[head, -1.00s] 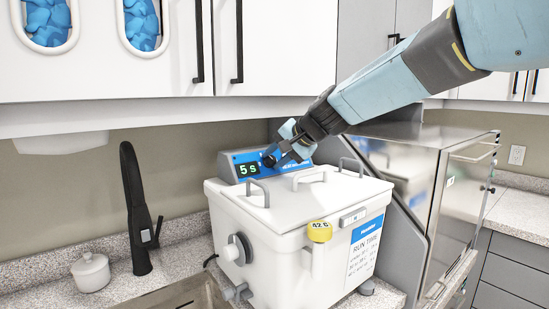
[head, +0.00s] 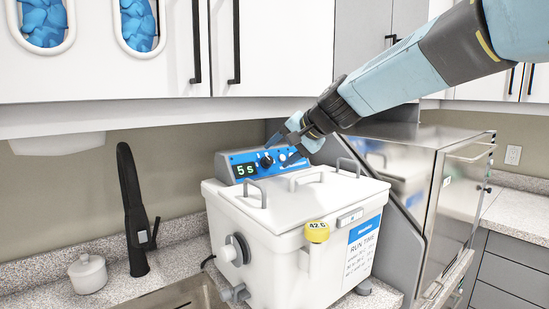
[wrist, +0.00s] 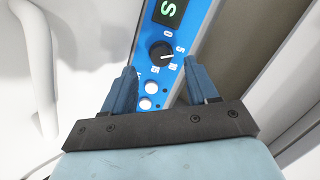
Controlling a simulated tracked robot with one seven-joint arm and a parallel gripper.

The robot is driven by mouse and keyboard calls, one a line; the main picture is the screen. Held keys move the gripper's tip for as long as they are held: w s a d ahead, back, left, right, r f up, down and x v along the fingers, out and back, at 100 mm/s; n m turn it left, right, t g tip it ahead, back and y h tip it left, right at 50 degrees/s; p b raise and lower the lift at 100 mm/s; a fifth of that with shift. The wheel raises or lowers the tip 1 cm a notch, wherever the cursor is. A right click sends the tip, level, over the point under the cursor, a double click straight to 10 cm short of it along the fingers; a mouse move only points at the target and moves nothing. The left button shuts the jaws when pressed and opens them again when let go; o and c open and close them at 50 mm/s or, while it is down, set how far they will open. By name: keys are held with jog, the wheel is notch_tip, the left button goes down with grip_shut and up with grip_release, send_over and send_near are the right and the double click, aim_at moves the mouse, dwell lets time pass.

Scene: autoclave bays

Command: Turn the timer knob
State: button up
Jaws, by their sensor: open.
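The timer knob (head: 267,161) is a round black knob on the blue front of the control box (head: 236,158), right of a green display (head: 246,170) reading "5 s". In the wrist view the knob (wrist: 161,53) shows a white pointer line towards the "5" mark on its right. My gripper (head: 285,141) is just right of and above the knob in the head view. In the wrist view its two blue fingers (wrist: 159,68) are spread and empty, with the knob just beyond their tips and apart from them.
The box sits at the back of a white lidded bath (head: 285,220) with metal lid handles (head: 308,180). Two white buttons (wrist: 149,95) lie between my fingers in the wrist view. A steel autoclave (head: 430,190) stands right, a black tap (head: 136,210) left. White cupboards (head: 170,45) hang above.

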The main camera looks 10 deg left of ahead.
jog(key=v, duration=1)
jog(key=shift+d, duration=0.1)
jog(key=s+d+f+h, duration=0.3)
jog(key=s+d+f, duration=0.2)
jog(key=d, duration=0.5)
jog(key=s+d+f+h, duration=0.3)
jog(key=s+d+f, duration=0.3)
jog(key=s+d, duration=0.3)
jog(key=s+d+f+n+h, duration=0.1)
jog(key=s+d+f+h, duration=0.2)
jog(key=s+d+f, duration=0.3)
jog(key=s+d, duration=0.1)
jog(key=d, duration=0.3)
jog(key=shift+d+f, duration=0.2)
jog(key=shift+d, duration=0.1)
jog(key=shift+c, duration=0.4)
